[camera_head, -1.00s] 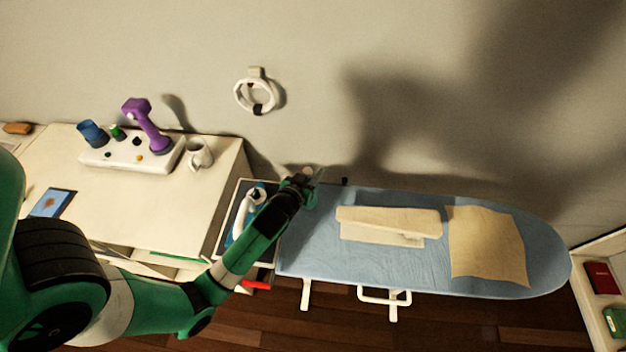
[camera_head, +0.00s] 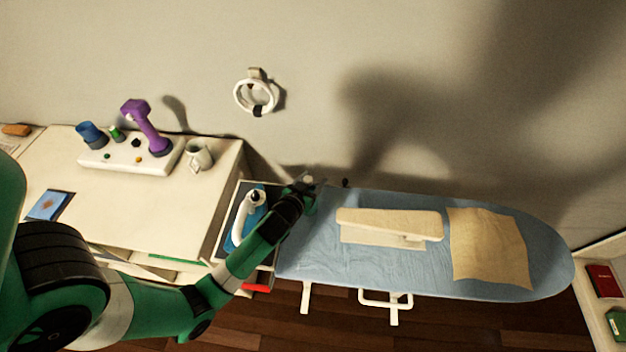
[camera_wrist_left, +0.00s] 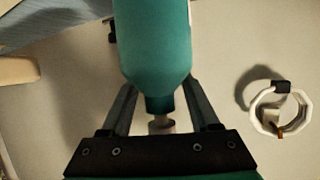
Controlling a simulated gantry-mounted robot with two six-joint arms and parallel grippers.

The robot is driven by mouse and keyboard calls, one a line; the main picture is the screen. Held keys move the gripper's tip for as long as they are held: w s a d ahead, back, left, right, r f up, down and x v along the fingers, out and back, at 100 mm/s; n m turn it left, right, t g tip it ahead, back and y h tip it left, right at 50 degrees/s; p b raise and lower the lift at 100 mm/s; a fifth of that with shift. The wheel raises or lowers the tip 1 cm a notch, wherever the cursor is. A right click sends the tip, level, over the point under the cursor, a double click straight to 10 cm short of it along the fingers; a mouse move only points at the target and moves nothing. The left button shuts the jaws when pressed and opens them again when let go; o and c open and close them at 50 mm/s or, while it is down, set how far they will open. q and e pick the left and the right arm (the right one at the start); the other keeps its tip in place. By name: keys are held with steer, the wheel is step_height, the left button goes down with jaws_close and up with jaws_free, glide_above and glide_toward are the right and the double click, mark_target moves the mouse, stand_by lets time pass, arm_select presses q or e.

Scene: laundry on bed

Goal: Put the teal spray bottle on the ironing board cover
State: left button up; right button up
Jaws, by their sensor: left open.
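The teal spray bottle (camera_wrist_left: 153,45) fills the upper middle of the left wrist view, its narrow neck end towards the gripper. My left gripper (camera_wrist_left: 160,98) is open, with a finger on either side of the bottle's neck; I cannot tell whether they touch it. In the head view the left gripper (camera_head: 309,184) is by the left back corner of the ironing board, and the bottle cannot be made out there. The blue ironing board cover (camera_head: 325,265) stretches right from the gripper. My right gripper is not in view.
A cream sleeve board (camera_head: 390,222) and a beige cloth (camera_head: 487,248) lie on the cover. An iron (camera_head: 242,220) stands on a stand left of the board. A white dresser (camera_head: 110,205) is further left. The cover's front left is clear.

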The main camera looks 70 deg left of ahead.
arm_select(q)
steer(key=shift+r, duration=0.15)
steer(key=shift+s+d+r, duration=0.1)
steer(key=shift+d, duration=0.05)
steer(key=v, duration=1.1)
steer(key=shift+s+d+r+p, duration=0.15)
steer(key=shift+s+r+p, duration=0.05)
steer(key=shift+s+p, duration=0.1)
steer(key=shift+w, duration=0.1)
